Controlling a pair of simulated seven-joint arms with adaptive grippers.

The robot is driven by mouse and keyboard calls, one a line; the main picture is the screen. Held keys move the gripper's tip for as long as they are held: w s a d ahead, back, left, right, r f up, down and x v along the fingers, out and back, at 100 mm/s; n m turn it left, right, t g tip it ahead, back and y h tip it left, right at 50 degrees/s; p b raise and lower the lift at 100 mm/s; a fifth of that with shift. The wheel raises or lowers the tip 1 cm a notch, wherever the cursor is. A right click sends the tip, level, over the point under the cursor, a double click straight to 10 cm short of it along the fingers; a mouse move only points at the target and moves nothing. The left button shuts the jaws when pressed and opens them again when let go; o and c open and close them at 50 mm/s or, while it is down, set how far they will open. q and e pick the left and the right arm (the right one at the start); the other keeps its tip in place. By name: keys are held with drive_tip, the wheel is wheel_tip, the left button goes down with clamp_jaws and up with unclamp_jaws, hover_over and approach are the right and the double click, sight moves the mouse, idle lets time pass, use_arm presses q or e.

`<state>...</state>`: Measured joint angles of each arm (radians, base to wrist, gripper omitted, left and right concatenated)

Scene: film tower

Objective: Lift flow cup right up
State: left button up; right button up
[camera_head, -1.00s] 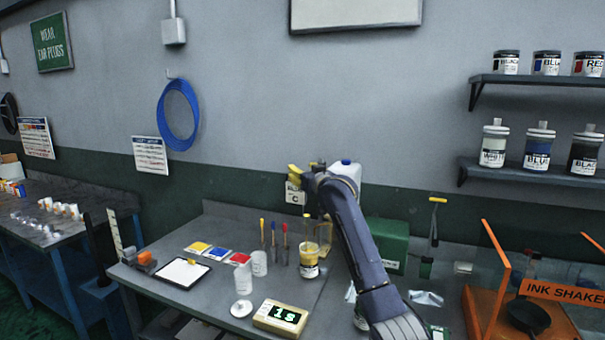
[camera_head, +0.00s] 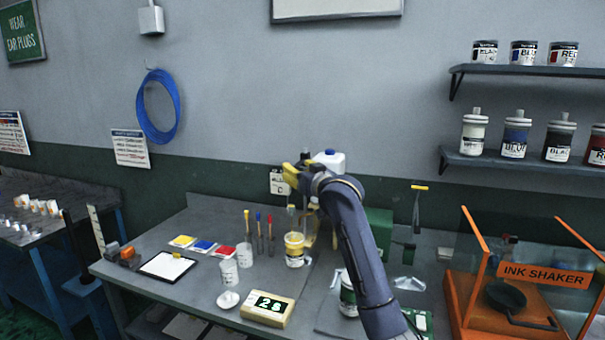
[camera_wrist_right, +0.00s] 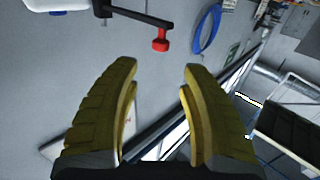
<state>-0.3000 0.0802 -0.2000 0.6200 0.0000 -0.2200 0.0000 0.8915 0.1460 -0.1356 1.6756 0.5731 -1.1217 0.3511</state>
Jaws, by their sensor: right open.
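A labelled cup with yellow at its top (camera_head: 294,249) stands on the bench in the head view. A slim upright piece with a small dull-yellow top (camera_head: 291,208) rises above it; I cannot tell for sure which part is the flow cup. My right gripper (camera_head: 288,175), with yellow fingers, is in the air above and behind this cup, apart from it. In the right wrist view its fingers (camera_wrist_right: 160,75) are spread with nothing between them. My left gripper is not in view.
A timer (camera_head: 267,308) reads what looks like 2s. White cups (camera_head: 228,272), spatulas with coloured handles (camera_head: 258,232) and a clipboard (camera_head: 166,266) stand or lie to the left. A white jug (camera_head: 328,160) is behind my right arm. An orange ink shaker (camera_head: 540,300) stands at the right.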

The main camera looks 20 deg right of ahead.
drive_tip(key=shift+s+d, duration=0.15)
drive_tip(key=shift+s, duration=0.6)
drive_tip(key=shift+s+d, duration=0.15)
drive_tip(key=shift+s, duration=0.6)
